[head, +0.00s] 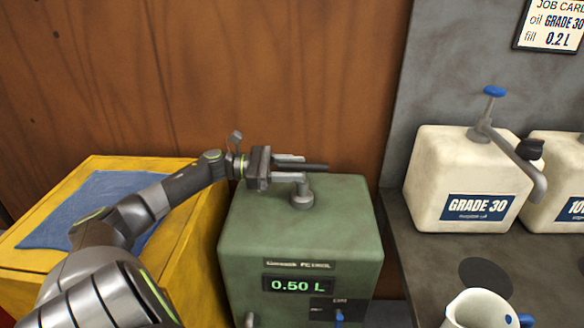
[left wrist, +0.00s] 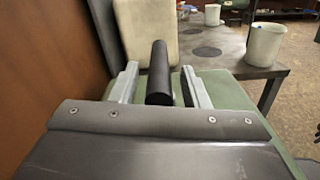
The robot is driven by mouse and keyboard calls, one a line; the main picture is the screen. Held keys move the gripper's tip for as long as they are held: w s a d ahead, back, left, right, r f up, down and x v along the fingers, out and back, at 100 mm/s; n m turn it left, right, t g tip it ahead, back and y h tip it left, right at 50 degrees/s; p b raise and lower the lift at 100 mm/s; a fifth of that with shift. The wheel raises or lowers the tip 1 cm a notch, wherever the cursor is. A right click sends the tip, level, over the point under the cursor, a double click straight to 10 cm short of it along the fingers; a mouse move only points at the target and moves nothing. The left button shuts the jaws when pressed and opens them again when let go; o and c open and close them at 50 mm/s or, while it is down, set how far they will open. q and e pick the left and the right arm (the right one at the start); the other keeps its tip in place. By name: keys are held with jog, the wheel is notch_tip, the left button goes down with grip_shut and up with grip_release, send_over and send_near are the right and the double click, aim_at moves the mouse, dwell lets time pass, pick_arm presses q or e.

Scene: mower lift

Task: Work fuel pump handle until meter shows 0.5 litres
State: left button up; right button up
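The green petrol pump box (head: 300,235) stands in the middle of the head view. Its meter (head: 297,284) reads 0.50 L in green digits. A grey spout-like post (head: 303,195) rises from its top, and the dark pump handle (head: 316,167) shows above it. My left gripper (head: 290,167) is at the handle. In the left wrist view the black handle (left wrist: 160,72) lies between the two grey fingers (left wrist: 160,88), with a gap visible on each side, so the gripper is open around it. My right gripper is not in view.
A yellow box (head: 195,235) with a blue cloth (head: 90,205) stands left. On the grey bench (head: 400,230) at right are a GRADE 30 can (head: 440,180) with a blue-topped pump, another can (head: 560,200) and a white jug (head: 478,312). A wooden wall is behind.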

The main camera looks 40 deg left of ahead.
pick_arm(q)
jog(key=shift+s, duration=0.1)
jog(key=shift+s+a, duration=0.15)
jog(key=shift+a, duration=0.15)
jog(key=b+v, duration=0.2)
jog(key=v, duration=1.4)
jog(key=shift+s+a, duration=0.25)
dwell(0.7)
